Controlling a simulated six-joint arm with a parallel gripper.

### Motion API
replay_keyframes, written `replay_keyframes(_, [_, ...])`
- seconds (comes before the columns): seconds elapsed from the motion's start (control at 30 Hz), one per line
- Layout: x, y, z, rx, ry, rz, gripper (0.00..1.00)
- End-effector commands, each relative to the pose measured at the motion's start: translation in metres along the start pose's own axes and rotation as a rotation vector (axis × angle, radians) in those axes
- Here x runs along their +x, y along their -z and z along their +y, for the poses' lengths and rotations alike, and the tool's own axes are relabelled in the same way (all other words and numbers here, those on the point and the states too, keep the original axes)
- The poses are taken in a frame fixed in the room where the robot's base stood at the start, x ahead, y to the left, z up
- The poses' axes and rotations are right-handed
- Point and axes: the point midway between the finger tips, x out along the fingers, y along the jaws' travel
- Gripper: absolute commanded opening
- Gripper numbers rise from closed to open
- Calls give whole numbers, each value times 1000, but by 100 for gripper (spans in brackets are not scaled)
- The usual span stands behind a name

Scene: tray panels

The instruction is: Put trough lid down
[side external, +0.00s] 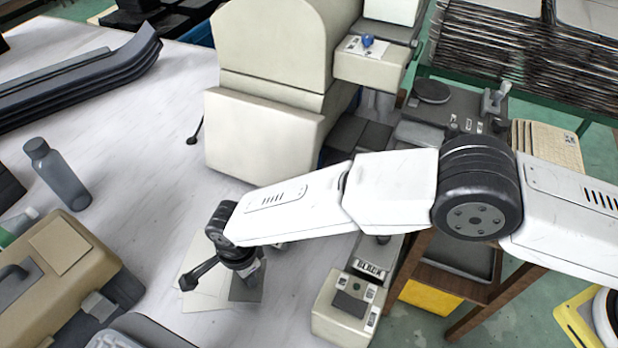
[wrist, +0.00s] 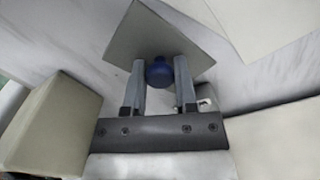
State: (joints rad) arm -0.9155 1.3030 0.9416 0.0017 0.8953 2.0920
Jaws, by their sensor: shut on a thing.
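In the wrist view, my gripper (wrist: 160,63) is shut on a blue knob (wrist: 159,75). The knob stands on a flat grey-beige square panel, which I take to be the trough lid (wrist: 150,35). In the side external view, my gripper (side external: 246,271) points down over the left worktop, and a small grey panel (side external: 246,289) shows below it. My wrist hides the knob there. Whether the panel touches the surface below cannot be told. A trough is not clearly recognizable in either view.
Pale flat sheets (side external: 204,288) lie beside the gripper on the white worktop (side external: 150,200). A cream machine (side external: 263,135) stands behind, and a cream control box (side external: 345,305) is to the right. A tan case (side external: 60,275) and grey bottle (side external: 58,172) stand left.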

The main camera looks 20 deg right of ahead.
Motion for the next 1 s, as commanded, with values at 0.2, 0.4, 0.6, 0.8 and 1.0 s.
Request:
replay_keyframes(0.2, [23,0,0,0,-1,1,0])
replay_keyframes(0.4, [30,0,0,0,1,0,0])
replay_keyframes(0.6, [30,0,0,0,0,0,0])
replay_keyframes(0.8, [32,0,0,0,0,0,45])
replay_keyframes(1.0, [32,0,0,0,0,0,71])
